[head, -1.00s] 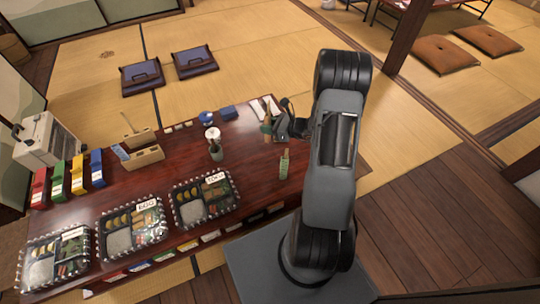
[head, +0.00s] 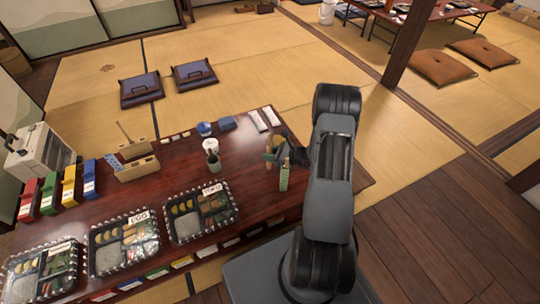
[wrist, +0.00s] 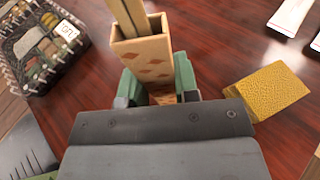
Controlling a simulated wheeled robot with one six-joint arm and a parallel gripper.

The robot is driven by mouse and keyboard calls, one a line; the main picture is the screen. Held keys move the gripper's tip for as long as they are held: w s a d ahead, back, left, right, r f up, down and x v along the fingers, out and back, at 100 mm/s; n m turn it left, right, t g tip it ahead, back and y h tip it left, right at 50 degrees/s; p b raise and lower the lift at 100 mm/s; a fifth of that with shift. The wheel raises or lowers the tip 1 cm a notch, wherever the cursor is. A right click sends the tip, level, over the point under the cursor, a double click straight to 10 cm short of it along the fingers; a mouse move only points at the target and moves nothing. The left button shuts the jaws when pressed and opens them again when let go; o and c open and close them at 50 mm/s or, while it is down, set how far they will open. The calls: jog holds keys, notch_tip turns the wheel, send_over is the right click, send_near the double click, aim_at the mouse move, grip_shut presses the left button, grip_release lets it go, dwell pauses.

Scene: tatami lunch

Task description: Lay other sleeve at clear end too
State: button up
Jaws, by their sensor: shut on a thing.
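My gripper (head: 277,151) is over the right part of the dark red table. In the wrist view its two green fingers (wrist: 157,85) are shut on a tan sleeve (wrist: 143,52) with orange diamond marks. The sleeve is upright, with pale sticks showing at its open top. I cannot tell whether its base touches the table. Two white paper sleeves (head: 264,118) lie side by side at the table's far edge, beyond my gripper. They also show at the upper right of the wrist view (wrist: 290,15).
A yellow woven-looking block (wrist: 271,90) is right of the held sleeve in the wrist view. Bento boxes (head: 200,212) line the near side. Bare table (head: 245,165) lies between.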

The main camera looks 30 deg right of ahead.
jog(key=shift+f, duration=0.15)
jog(key=o, duration=0.9)
jog(key=shift+r, duration=0.35)
jog(key=p+v, duration=0.4)
jog(key=v, duration=0.8)
